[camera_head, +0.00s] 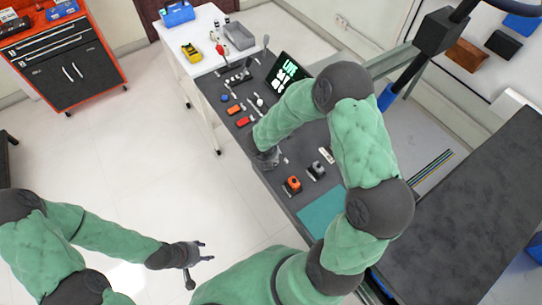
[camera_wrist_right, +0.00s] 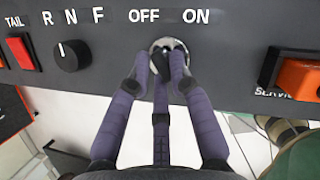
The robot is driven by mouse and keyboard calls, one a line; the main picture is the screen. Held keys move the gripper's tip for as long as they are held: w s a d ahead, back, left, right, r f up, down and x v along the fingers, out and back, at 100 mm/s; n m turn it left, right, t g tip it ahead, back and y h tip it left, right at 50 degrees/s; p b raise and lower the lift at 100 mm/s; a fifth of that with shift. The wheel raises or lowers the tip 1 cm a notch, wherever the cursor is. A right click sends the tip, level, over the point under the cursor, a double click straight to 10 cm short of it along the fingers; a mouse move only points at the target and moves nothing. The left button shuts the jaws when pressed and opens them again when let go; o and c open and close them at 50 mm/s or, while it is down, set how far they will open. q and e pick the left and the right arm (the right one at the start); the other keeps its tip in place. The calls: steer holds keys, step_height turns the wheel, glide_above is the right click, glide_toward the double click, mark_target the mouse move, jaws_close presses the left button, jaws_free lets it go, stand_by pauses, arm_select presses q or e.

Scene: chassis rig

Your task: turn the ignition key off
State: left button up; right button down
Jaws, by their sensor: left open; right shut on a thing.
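The ignition switch (camera_wrist_right: 178,43) is a round silver disc on the dark panel, below the OFF and ON labels in the right wrist view. My right gripper (camera_wrist_right: 161,62) has its purple-grey fingers closed at the switch, on the dark ignition key (camera_wrist_right: 160,50). The fingers hide most of the key, so I cannot tell which label it points to. In the head view my right gripper (camera_head: 266,160) is at the panel's left edge, partly behind my arm. My left gripper (camera_head: 203,262) is open and empty, over the floor at the lower left.
The panel carries a black R N F knob (camera_wrist_right: 71,56), a red TAIL switch (camera_wrist_right: 19,50) and an orange SERVICE part (camera_wrist_right: 301,75). A lit display (camera_head: 287,72) stands at its back. A white table (camera_head: 205,30) and a red tool cabinet (camera_head: 66,62) stand farther back.

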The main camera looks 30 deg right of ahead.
stand_by(0.3)
steer(key=c, duration=1.1)
jaws_free()
steer(key=shift+r, duration=0.1)
steer(key=v, duration=1.1)
steer(key=shift+s+r, duration=0.1)
steer(key=shift+r, duration=0.3)
